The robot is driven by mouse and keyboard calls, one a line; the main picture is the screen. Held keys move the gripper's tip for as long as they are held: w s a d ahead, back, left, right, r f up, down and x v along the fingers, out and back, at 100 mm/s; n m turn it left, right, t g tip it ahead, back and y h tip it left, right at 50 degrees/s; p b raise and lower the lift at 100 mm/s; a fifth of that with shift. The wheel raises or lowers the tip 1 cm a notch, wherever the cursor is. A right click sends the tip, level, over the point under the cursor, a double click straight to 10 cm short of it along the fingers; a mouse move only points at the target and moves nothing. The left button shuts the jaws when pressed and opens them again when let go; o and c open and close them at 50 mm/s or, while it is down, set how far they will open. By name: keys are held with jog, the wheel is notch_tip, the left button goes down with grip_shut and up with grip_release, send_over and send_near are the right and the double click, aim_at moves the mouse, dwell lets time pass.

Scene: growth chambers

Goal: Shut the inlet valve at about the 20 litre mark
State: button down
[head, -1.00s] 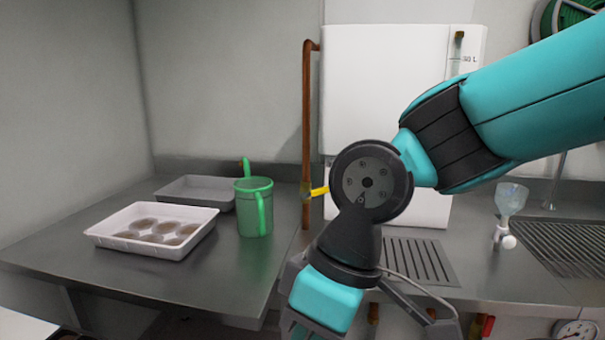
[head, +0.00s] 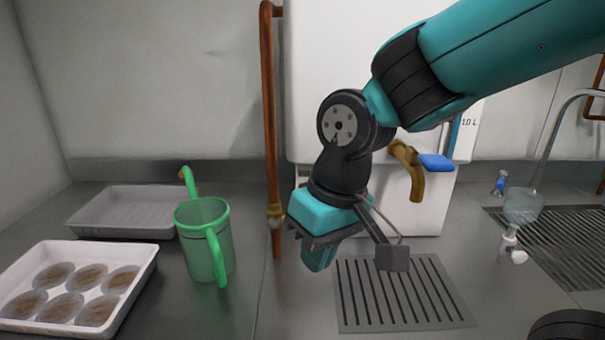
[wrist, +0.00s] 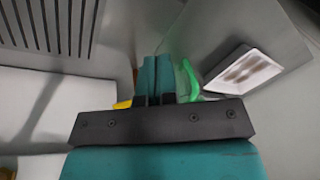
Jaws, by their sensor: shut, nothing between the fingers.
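The white tank (head: 345,90) stands against the back wall. A copper pipe (head: 269,100) runs up its left side and carries the brass inlet valve (head: 275,212). The valve's yellow lever hardly shows in the head view; a yellow piece (wrist: 122,105) shows beside my fingers in the wrist view. My gripper (head: 318,262) is shut and empty, to the right of and lower than the valve in the picture. At the tank's right edge is a level strip (head: 455,133), blue near the 10 L mark (head: 469,122). My arm hides the strip higher up, so the water level cannot be read.
A brass tap (head: 408,172) with a blue lever (head: 437,162) sticks out of the tank above a drain grate (head: 345,320). A green jug (head: 205,245), a grey tray (head: 125,225) and a white tray of dishes (head: 140,280) stand on the left.

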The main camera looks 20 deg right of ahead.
jog(key=w+d+r+m+t+h+p, duration=0.1)
jog(key=w+r+m+h+p, duration=0.15)
jog(key=w, duration=0.25)
jog(key=w+r+m+h+p, duration=0.1)
jog(key=w+r+m+p, duration=0.15)
jog(key=w+p, duration=0.2)
jog(key=w+d+r+m+t+h+p, duration=0.1)
jog(key=w+r+m+p, duration=0.15)
jog(key=w, duration=0.35)
jog(key=p+x, duration=0.3)
jog(key=x, duration=0.8)
jog(key=shift+a+m, duration=0.2)
jog(key=shift+m, duration=0.15)
jog(key=shift+w+f, duration=0.1)
